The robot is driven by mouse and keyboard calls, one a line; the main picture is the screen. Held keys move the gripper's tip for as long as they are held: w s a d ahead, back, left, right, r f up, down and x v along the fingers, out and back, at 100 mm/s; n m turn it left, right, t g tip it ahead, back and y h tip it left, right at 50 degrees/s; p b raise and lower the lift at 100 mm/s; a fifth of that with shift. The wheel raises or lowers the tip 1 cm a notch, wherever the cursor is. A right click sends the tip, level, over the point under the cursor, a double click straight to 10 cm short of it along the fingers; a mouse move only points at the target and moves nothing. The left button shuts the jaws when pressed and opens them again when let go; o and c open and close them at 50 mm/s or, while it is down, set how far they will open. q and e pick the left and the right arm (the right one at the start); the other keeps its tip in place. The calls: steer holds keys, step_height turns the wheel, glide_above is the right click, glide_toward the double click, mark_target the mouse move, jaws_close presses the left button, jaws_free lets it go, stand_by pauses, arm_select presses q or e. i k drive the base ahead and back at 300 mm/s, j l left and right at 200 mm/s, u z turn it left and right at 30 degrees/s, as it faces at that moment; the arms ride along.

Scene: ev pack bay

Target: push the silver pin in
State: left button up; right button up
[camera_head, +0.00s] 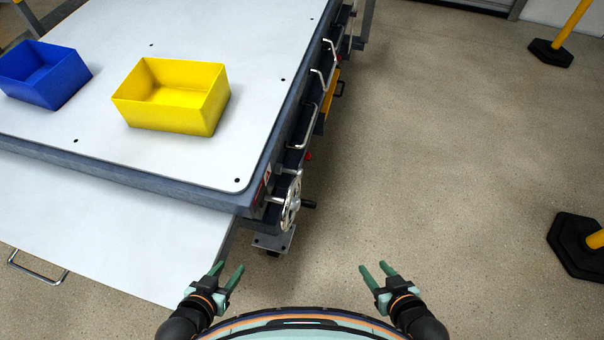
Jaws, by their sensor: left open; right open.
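I cannot clearly pick out the silver pin. A small silver fitting (289,171) shows at the near right corner of the table (200,172), just above a silver handwheel (290,203). I cannot tell whether this fitting is the pin. My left gripper (228,269) is open and empty, below and left of the handwheel in the picture. My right gripper (376,267) is open and empty, below and right of the handwheel, over the floor. Neither gripper touches anything.
A yellow bin (178,115) and a blue bin (45,80) stand on the table. A pale lower panel (110,220) juts out at the table's near side. Black post bases (572,245) stand at the right. The floor (430,150) between is clear.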

mark_target(299, 172)
steer(key=u, duration=0.6)
steer(key=i+l+u, duration=0.1)
steer(key=l+u, duration=1.1)
steer(key=l, duration=0.9)
steer(key=k+l+u, duration=0.15)
steer(key=l, duration=0.75)
steer(key=k+l+u, duration=0.1)
steer(key=l, duration=0.4)
